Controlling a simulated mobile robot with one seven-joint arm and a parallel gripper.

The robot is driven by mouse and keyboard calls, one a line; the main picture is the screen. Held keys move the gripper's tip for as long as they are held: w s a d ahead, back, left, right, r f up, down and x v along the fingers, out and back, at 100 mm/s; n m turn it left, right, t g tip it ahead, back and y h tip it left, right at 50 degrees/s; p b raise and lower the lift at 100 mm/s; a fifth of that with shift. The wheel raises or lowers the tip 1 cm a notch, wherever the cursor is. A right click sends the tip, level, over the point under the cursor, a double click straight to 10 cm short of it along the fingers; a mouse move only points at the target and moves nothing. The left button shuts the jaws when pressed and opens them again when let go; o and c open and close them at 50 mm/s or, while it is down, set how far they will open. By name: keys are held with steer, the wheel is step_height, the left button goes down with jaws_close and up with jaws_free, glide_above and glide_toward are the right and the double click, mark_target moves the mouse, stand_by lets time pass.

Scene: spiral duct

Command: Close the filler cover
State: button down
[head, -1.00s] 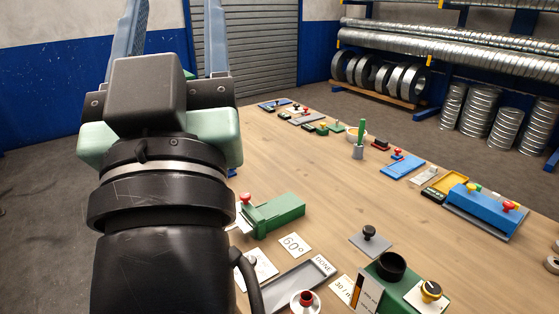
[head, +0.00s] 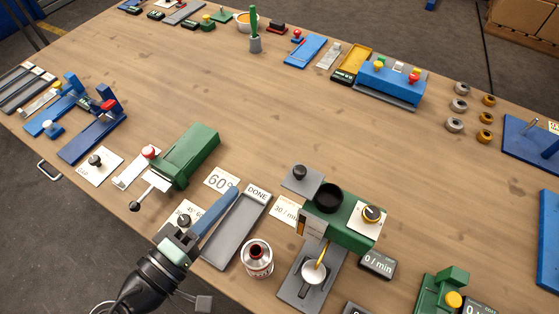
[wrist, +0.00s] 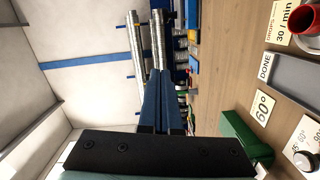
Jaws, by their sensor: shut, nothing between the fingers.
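The green dosing machine (head: 350,228) stands at the lower right of the head view, with a round black filler opening (head: 328,197) on top. A grey square plate with a black knob (head: 301,179), which looks like the filler cover, sits beside the opening and leaves it uncovered. My gripper (head: 234,192) has long blue fingers, which are together with nothing between them. In the head view they appear over the grey DONE tray, left of the machine and apart from the plate. The wrist view shows the closed fingers (wrist: 157,75); the cover is not seen there.
The grey DONE tray (head: 223,256) lies below the fingers. An open can (head: 257,257) stands between it and the machine. A cup (head: 314,271) sits under the machine's spout. A green block device (head: 186,155) stands to the left. The middle of the table is clear.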

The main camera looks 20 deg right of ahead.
mark_target(309, 199)
steer(key=w+d+f+p, duration=0.1)
steer(key=d+p, duration=0.3)
steer(key=d, duration=0.6)
steer(key=shift+w+d+p, duration=0.15)
steer(key=shift+w+p, duration=0.25)
steer(key=shift+w, duration=0.15)
steer(key=shift+f, duration=0.1)
steer(key=s+d, duration=0.4)
steer(key=s, duration=0.1)
